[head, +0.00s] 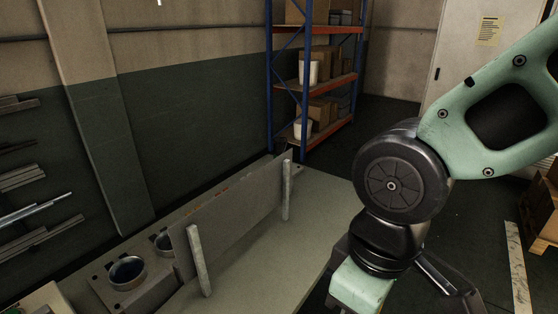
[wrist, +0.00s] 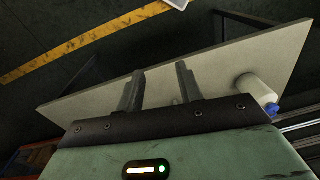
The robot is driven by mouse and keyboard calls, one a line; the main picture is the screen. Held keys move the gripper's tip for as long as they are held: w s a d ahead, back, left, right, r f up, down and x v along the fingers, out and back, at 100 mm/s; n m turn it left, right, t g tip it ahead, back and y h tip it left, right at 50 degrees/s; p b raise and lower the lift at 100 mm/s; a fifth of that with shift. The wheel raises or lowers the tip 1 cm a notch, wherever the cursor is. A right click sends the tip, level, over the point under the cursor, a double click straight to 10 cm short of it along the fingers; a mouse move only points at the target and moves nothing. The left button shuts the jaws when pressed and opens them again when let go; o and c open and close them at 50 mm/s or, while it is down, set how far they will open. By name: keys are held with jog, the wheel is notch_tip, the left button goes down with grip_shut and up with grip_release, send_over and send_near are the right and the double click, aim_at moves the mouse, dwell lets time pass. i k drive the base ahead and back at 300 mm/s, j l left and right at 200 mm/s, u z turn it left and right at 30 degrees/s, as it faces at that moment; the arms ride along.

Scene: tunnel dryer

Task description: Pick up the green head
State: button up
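I see no thing that I can clearly make out as the green head in either view; the mint-green parts are my own arm. In the head view the fingertips are out of sight.
A white cylinder (wrist: 252,89) with a blue part is by the tabletop's right end.

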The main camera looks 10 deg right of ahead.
aim_at(279, 142)
jog(key=i+l+u, duration=0.2)
jog(key=i+l, duration=0.65)
jog(key=i+l+u, duration=0.15)
jog(key=i+l, duration=0.75)
